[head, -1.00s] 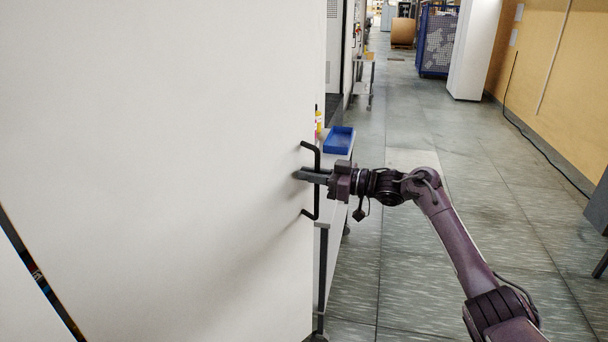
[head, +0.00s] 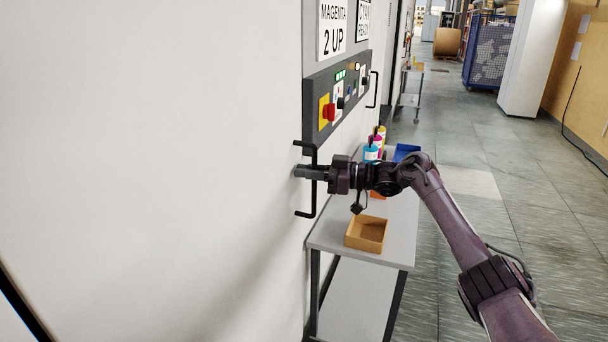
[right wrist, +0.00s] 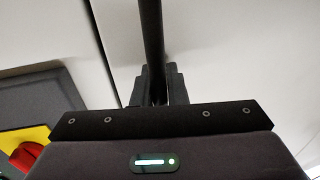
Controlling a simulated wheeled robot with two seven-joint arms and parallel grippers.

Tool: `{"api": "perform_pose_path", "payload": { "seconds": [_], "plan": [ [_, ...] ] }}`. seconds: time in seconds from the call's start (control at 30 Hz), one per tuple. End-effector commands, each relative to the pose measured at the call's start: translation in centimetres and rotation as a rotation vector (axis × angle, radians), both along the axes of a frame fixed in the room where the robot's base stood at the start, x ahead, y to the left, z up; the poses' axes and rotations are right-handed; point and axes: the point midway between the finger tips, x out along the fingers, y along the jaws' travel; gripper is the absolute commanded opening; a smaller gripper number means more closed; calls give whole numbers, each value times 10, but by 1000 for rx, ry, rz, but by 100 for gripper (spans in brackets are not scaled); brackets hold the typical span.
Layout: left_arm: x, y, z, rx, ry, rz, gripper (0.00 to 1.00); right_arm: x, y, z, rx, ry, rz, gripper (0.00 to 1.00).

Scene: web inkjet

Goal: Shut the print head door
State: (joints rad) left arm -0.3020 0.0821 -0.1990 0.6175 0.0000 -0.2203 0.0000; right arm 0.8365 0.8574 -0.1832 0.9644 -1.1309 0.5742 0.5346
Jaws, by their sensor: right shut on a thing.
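The print head door (head: 170,150) is a large white panel filling the left of the head view. Its black bar handle (head: 306,207) stands upright near the door's right edge. My right gripper (head: 308,172) is shut on the handle at about mid-height. In the right wrist view the handle (right wrist: 151,45) runs between the two fingers (right wrist: 158,85), with white panels and a seam behind it. The door's right edge now lies close to the machine front, but I cannot tell whether a gap is left. My left gripper is not in view.
A control panel (head: 320,138) with a red knob is on the machine just right of the handle. Below it a grey table (head: 385,250) holds a cardboard tray (head: 366,234), coloured bottles (head: 371,153) and a blue bin (head: 405,152). Open floor (head: 475,235) lies to the right.

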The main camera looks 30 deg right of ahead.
Motion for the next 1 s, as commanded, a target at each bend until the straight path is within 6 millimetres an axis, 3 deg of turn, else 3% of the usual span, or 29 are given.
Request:
{"api": "perform_pose_path", "payload": {
  "seconds": [0.03, 0.57, 0.6, 0.63, 1.0],
  "plan": [
    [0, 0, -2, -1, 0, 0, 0, -3, 10, -13, -1, 27, 24, 0],
    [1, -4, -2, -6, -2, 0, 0, -4, 8, -12, -1, 24, 13, 0],
    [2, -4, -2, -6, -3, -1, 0, -4, 9, -12, -1, 25, 13, 16],
    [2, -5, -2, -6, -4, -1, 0, -4, 8, -12, -1, 25, 13, 20],
    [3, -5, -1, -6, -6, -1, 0, -4, 7, -9, -1, 23, 11, 22]
  ]
}}
